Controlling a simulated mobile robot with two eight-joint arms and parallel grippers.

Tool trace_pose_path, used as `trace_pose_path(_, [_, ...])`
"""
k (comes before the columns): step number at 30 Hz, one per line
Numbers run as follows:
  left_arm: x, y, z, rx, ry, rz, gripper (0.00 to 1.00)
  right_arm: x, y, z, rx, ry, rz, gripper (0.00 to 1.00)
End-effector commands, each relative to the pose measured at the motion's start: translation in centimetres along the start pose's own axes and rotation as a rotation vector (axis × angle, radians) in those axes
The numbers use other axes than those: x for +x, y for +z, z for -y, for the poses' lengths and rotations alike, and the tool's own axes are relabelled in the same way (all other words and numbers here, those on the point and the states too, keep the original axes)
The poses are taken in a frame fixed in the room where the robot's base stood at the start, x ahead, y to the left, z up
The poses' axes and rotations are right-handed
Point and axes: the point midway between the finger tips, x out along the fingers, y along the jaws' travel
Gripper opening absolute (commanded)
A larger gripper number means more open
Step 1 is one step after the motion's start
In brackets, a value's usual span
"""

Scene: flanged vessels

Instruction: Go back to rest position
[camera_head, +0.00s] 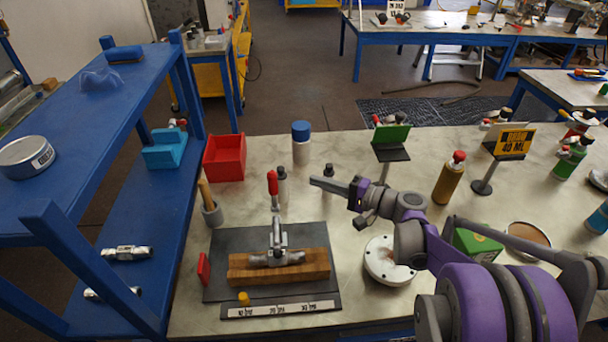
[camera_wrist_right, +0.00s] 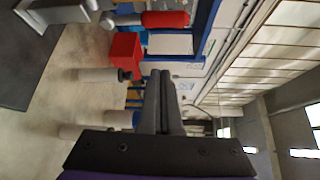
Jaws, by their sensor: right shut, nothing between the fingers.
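My right gripper (camera_head: 330,186) is held above the table, pointing left, next to a small dark-capped bottle (camera_head: 328,178). In the right wrist view its two fingers (camera_wrist_right: 163,75) are together with nothing between them. My right arm comes in from the lower right, purple and grey. My left gripper is in neither view. Below and left of the right gripper, a toggle clamp with a red handle (camera_head: 273,184) stands on a wooden block (camera_head: 308,268) on a dark mat (camera_head: 225,244). The clamp handle also shows in the right wrist view (camera_wrist_right: 165,19).
A white flanged disc (camera_head: 378,262) lies on the table under my right arm. A red bin (camera_head: 224,158), a blue-capped bottle (camera_head: 301,146), a green stand (camera_head: 391,142) and a brown bottle (camera_head: 448,180) stand behind. A blue shelf (camera_head: 90,120) borders the left.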

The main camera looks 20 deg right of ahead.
Motion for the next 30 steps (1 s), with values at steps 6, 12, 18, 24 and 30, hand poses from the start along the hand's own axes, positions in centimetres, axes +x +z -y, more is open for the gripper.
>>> trace_pose_path(6, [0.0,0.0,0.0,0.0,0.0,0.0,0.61,-0.5,0.2,-0.1,-0.002,0.007,0.002,0.0])
trace_pose_path(12, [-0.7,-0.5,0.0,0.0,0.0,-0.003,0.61,0.8,5.7,-1.6,-0.079,0.203,0.048,0.0])
trace_pose_path(18, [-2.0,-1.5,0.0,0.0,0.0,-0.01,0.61,-1.3,15.0,-5.8,-0.32,0.594,0.132,0.0])
trace_pose_path(24, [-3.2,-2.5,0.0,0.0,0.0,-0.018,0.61,-7.4,20.4,-9.3,-0.66,0.93,0.196,0.0])
trace_pose_path(30, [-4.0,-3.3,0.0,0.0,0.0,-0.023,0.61,-12.3,21.5,-10.6,-0.959,1.129,0.224,0.0])
